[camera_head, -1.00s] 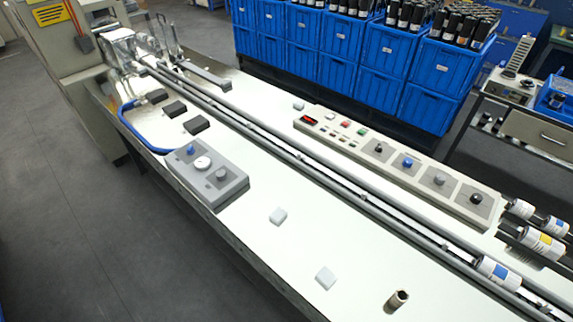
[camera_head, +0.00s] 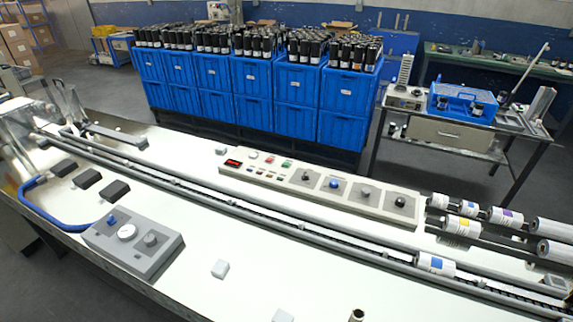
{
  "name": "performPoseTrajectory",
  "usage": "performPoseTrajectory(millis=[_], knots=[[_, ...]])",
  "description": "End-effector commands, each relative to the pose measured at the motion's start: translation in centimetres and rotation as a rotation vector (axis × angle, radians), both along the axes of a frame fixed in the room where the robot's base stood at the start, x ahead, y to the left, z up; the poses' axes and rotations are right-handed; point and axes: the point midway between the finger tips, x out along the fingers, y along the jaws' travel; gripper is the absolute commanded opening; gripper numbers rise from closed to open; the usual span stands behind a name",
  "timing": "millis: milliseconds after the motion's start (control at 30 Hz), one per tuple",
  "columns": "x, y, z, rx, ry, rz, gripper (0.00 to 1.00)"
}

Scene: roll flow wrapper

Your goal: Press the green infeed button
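A long beige control panel (camera_head: 312,197) lies on the machine table beyond the conveyor rails. A small green button (camera_head: 287,163) sits near its back edge, left of the middle, just right of a red button (camera_head: 270,159). A white button (camera_head: 253,155) and a red-lit display (camera_head: 233,162) are further left. A grey box (camera_head: 133,244) with a blue knob and a dial stands on the near side of the rails. Labels are too small to read. My gripper is not in view.
Conveyor rails (camera_head: 215,198) run the table's length, with printed rolls (camera_head: 434,264) at the right. Blue crates (camera_head: 292,100) of black-capped rolls stand behind the table. A side table (camera_head: 450,128) stands at the back right. Small white blocks lie on the tabletop.

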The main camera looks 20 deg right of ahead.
Motion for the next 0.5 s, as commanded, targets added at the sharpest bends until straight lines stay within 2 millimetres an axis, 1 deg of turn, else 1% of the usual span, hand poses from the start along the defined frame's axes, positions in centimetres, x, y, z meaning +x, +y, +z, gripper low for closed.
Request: performPoseTrajectory(millis=[33, 200, 500], knots=[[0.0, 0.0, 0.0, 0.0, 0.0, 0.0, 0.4], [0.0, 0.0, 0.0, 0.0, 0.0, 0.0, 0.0], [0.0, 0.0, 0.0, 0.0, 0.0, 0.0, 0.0]])
